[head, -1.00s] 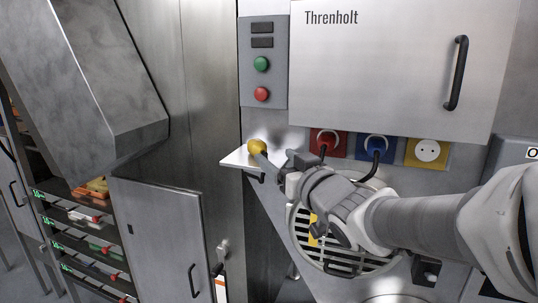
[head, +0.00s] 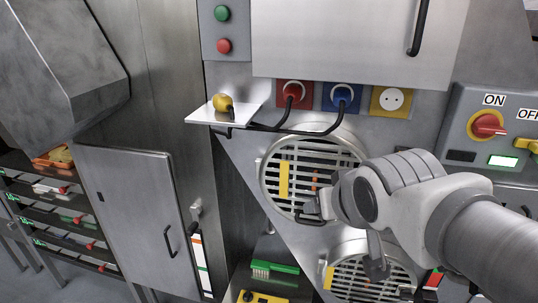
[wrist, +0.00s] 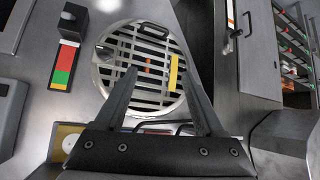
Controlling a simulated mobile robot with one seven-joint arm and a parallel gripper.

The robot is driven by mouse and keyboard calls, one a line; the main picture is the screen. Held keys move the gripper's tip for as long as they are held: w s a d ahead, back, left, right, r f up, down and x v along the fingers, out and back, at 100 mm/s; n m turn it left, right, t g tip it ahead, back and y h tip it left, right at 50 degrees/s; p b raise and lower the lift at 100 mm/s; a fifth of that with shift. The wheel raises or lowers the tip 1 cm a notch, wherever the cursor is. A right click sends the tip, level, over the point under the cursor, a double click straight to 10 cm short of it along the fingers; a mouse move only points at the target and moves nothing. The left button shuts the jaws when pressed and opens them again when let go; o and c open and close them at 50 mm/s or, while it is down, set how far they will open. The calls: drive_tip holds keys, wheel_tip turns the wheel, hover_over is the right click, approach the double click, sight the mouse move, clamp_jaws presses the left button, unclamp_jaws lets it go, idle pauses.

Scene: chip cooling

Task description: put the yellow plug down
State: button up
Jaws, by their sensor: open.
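The yellow plug (head: 222,103) rests on the small white shelf (head: 202,117) at the left of the machine front, with its dark cable running off to the right below the sockets. My gripper (head: 310,215) is open and empty, in front of the upper round vent (head: 325,150), below and to the right of the shelf and apart from the plug. In the wrist view the two fingers of my gripper (wrist: 162,85) are spread before the vent grille (wrist: 150,55). The plug does not show clearly in the wrist view.
A red plug sits in the red socket (head: 293,95) and a blue one in the blue socket (head: 341,98); the yellow socket (head: 391,100) is empty. A second vent (head: 370,275) lies below. A control panel with a red knob (head: 487,126) is at the right.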

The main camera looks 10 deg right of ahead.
drive_tip(key=s+a+f+g, duration=0.1)
drive_tip(key=s+f+g, duration=0.2)
drive_tip(key=s, duration=0.6)
drive_tip(key=shift+f+g, duration=0.35)
drive_tip(key=shift+g, duration=0.05)
drive_tip(key=shift+s, duration=0.1)
